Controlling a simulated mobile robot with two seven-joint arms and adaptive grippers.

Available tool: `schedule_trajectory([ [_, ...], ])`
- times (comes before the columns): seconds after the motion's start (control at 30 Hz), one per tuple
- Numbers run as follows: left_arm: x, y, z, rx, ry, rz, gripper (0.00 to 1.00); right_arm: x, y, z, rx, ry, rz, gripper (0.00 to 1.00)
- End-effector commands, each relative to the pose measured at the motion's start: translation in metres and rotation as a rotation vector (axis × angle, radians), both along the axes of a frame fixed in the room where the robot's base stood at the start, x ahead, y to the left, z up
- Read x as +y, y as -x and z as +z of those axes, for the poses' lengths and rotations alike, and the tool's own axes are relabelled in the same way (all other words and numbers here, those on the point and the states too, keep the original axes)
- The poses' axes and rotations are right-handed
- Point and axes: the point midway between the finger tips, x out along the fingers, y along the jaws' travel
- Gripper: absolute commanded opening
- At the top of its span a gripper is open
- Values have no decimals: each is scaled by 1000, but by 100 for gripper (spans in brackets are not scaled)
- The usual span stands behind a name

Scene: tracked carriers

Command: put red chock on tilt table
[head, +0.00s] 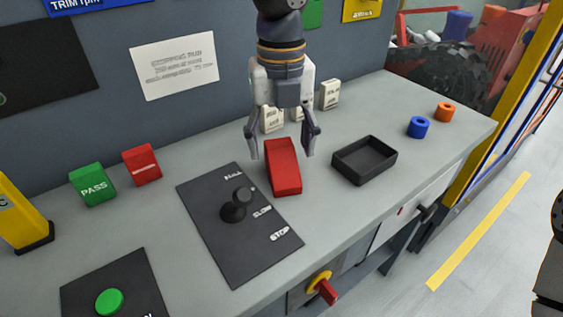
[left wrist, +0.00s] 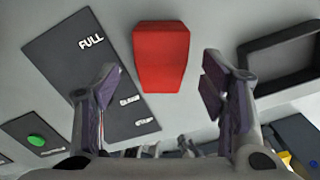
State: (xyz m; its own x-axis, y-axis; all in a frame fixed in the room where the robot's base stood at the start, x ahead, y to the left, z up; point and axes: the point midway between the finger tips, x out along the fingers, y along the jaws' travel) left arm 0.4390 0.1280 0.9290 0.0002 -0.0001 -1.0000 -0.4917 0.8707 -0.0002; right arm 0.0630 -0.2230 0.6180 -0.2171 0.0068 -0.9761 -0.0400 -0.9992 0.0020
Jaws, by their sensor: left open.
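The red chock (head: 283,168) is a wedge-shaped block lying on the grey bench, just right of the lever panel. It also shows in the left wrist view (left wrist: 161,58). My left gripper (head: 282,150) points down over the bench at the chock's far end. It is open, with one finger to each side of the chock and a gap on both sides. In the left wrist view the fingers (left wrist: 160,85) are spread and hold nothing. I cannot make out a tilt table in either view. My right gripper is not in view.
A black lever panel (head: 222,252) marked FULL, SLOW and STOP is left of the chock. A black tray (head: 365,176) is to the right. Blue (head: 418,127) and orange (head: 445,112) rings, white labelled blocks (head: 330,94), a green PASS block (head: 93,187) and a red block (head: 142,165) stand around.

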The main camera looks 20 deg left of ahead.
Motion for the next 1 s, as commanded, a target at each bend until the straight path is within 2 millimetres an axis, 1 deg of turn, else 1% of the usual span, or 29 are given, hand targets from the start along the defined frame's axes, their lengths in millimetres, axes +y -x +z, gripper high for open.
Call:
schedule_trajectory([
  [0.1,-1,1,-23,3,-2,-2,65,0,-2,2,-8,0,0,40],
  [0.2,-1,0,-38,1,0,0,65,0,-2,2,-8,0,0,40],
  [0.3,-1,0,-44,-1,0,0,65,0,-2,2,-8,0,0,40],
  [0.47,-1,0,-44,-1,0,0,65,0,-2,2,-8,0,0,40],
  [0.5,-1,0,-44,-1,0,0,56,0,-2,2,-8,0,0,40],
  [0.57,-1,0,-44,-1,0,0,42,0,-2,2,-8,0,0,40],
  [0.6,-1,0,-44,-1,0,0,33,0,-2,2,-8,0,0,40],
  [0.67,-1,0,-44,-1,0,0,20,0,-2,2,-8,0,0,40],
  [0.7,-1,0,-44,-1,0,0,11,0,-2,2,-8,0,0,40],
  [0.73,-1,0,-44,-1,0,0,4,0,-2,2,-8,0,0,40],
  [0.8,-1,0,-43,-2,0,0,0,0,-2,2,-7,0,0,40],
  [1.0,-1,0,-42,-2,0,0,0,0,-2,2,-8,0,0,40],
])
